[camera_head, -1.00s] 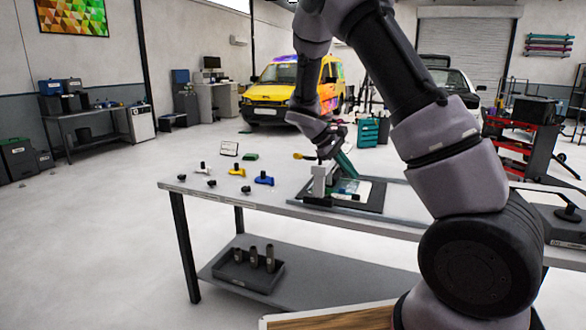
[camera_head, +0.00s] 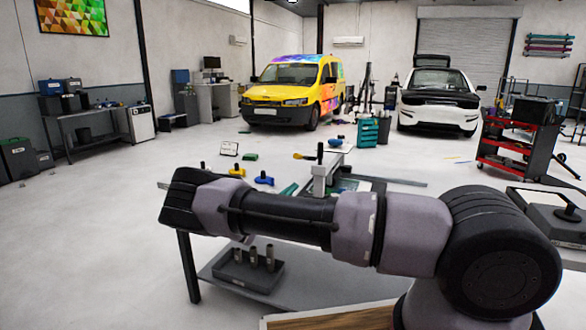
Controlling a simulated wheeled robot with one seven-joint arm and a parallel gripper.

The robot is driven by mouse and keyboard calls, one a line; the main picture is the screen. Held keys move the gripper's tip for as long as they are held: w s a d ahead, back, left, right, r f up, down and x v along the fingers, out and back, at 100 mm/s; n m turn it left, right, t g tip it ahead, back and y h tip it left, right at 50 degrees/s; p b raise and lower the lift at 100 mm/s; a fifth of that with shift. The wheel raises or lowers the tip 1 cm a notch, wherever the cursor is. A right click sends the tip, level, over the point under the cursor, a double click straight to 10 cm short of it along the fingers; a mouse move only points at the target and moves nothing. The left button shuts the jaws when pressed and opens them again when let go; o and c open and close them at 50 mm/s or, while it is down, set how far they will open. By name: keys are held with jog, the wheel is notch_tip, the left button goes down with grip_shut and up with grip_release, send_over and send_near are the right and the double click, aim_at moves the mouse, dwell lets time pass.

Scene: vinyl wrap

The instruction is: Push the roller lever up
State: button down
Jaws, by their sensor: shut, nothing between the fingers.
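The roller device (camera_head: 326,172) stands on the workbench (camera_head: 404,182), just behind my arm. It has a grey upright frame on a dark base with teal and pale parts. A short dark upright piece (camera_head: 320,152) rises at its top, with a yellow handle-like piece (camera_head: 304,156) to its left. I cannot tell for sure which piece is the lever. My arm lies across the front of the bench and covers the device's lower front. My gripper is not visible; the arm hides it.
A blue piece (camera_head: 264,179) and a yellow piece (camera_head: 237,170) lie on the bench left of the device. A dark tray (camera_head: 232,277) with metal cylinders sits on the lower shelf (camera_head: 335,285). A red tool cart (camera_head: 512,145) stands at right. Floor behind the bench is open.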

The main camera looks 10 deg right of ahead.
jog(key=a+n+t, duration=0.1)
jog(key=a+f+n+t+y, duration=0.1)
jog(key=a+t, duration=0.1)
jog(key=a+f+n+t+y, duration=0.1)
jog(key=a+n, duration=0.1)
jog(key=shift+w+a+f, duration=0.15)
jog(key=shift+w+a, duration=0.05)
send_near(302, 157)
notch_tip(302, 157, down, 2)
jog(key=w, duration=0.3)
jog(key=shift+w+d+r, duration=0.25)
jog(key=shift+d+r, duration=0.2)
jog(key=shift+r, duration=0.4)
jog(key=shift+w+d+r, duration=0.25)
jog(key=shift+d+r, duration=0.25)
jog(key=shift+r, duration=0.35)
jog(key=shift+r, duration=0.15)
